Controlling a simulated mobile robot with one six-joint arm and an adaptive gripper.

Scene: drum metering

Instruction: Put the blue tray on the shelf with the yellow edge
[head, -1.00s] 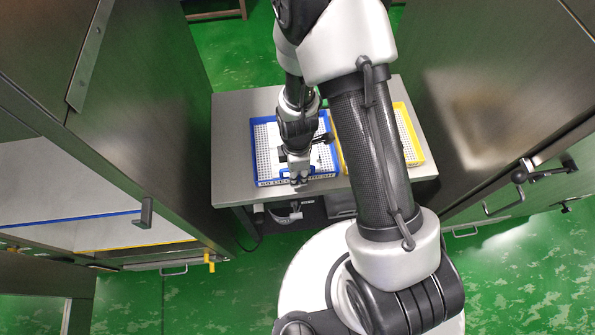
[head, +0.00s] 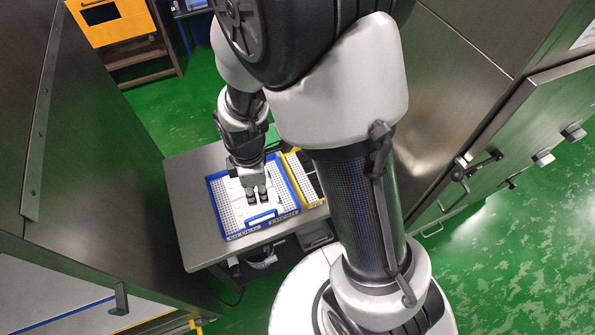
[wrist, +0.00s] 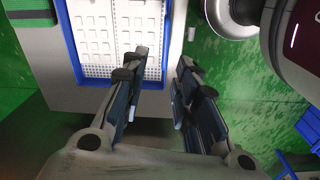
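The blue tray (head: 215,207), with a white perforated bottom and a raised blue handle (head: 262,216) at its near side, lies on the grey table. My gripper (head: 258,198) is above the tray, near the handle, pointing down. In the wrist view my gripper (wrist: 160,82) has its fingers apart with nothing between them. The blue tray rim (wrist: 155,70) shows just beyond the fingers. The shelf with the yellow edge (head: 150,323) is at the lower left, in the open cabinet, mostly cut off by the picture's edge.
A yellow tray (head: 297,181) stands right beside the blue one, partly behind my arm. A blue-edged shelf (head: 70,309) lies in the left cabinet. The grey table (head: 185,190) is bare on its left.

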